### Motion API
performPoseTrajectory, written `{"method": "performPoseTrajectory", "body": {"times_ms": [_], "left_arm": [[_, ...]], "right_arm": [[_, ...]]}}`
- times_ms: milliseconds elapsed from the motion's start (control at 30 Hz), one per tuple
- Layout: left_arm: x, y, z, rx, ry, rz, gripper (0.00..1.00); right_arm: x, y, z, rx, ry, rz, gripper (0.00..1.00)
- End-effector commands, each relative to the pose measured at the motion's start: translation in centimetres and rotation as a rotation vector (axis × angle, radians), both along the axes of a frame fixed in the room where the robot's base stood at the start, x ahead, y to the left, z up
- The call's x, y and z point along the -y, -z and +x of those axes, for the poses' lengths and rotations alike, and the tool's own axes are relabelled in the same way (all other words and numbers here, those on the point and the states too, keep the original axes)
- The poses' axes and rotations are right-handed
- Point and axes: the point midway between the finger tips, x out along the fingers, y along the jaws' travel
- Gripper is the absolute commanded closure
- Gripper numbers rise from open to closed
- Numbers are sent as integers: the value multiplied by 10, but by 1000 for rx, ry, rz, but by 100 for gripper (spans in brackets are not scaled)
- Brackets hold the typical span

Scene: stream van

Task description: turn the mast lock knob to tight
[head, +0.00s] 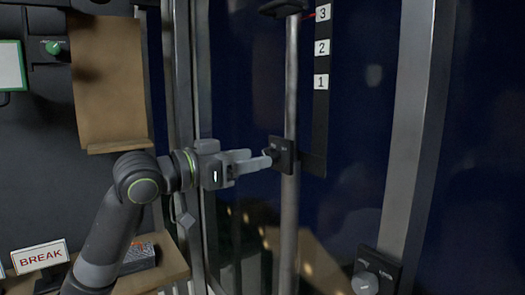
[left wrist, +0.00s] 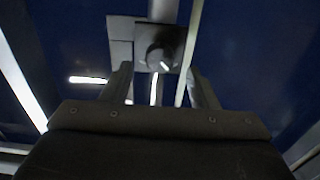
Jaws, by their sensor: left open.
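The mast lock knob (left wrist: 160,57) is a dark round knob with a white pointer mark, on a square black plate clamped to the mast. In the left wrist view its pointer slants down to the right. In the head view the plate (head: 288,154) sits on the grey mast pole (head: 290,90), and my gripper partly hides the knob. My left gripper (head: 262,157) reaches in from the left, close to the knob. Its fingers are open, one to each side of the knob in the left wrist view (left wrist: 163,82); I cannot tell whether they touch it. My right gripper is out of view.
A black scale strip (head: 321,100) marked 1, 2, 3 stands right of the mast. Another knob (head: 365,284) is on a plate at lower right. A BREAK sign (head: 40,256) and a shelf stand at lower left. Window posts flank the mast.

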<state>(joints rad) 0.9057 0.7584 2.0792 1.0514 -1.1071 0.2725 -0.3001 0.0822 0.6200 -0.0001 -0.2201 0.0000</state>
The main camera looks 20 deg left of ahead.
Motion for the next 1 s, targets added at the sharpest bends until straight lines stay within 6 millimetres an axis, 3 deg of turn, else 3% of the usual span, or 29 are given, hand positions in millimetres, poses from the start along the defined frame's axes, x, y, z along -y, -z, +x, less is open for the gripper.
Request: {"method": "performPoseTrajectory", "body": {"times_ms": [333, 733, 1000], "left_arm": [[20, -1, 24, 0, 1, -2, 46], [22, 0, 28, 1, 0, 1, 46], [22, 0, 28, 1, 0, 1, 80]], "right_arm": [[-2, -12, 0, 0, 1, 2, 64], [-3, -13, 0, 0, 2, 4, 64], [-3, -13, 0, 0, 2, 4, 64]]}}
